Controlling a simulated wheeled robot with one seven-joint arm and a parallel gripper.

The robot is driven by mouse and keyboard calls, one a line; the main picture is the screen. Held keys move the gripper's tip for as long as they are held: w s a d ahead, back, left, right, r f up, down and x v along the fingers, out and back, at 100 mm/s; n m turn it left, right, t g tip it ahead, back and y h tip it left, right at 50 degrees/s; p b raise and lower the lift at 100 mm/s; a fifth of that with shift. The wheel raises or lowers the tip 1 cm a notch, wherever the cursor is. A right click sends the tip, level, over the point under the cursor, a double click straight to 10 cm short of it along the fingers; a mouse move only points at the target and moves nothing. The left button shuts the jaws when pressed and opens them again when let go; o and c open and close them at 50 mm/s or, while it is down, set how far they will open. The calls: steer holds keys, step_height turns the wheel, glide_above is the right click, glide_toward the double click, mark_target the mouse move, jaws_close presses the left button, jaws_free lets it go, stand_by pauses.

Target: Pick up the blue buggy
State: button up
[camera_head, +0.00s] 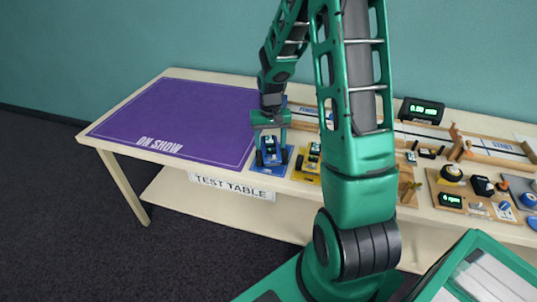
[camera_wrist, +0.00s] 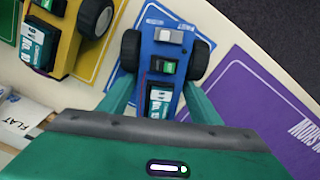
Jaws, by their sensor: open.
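The blue buggy (camera_wrist: 157,78) has black wheels, a grey switch block and a green module on top. It sits on a blue mat at the front of the table, and the head view shows it (camera_head: 269,151) just right of the purple area. My gripper (camera_head: 270,135) is above the buggy, pointing down. In the wrist view my open fingers (camera_wrist: 160,92) stand on either side of the buggy's narrow body, behind its wheels. I cannot tell whether they touch it. The lower end of the buggy is hidden by the gripper body.
A yellow buggy (camera_wrist: 65,35) stands close beside the blue one on a yellow mat (camera_head: 308,166). The purple "ON SHOW" area (camera_head: 180,115) to the left is bare. A wooden track, a timer display (camera_head: 422,110) and several small devices fill the table's right side.

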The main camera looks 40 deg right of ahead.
steer(key=c, duration=0.7)
steer(key=shift+o, duration=0.2)
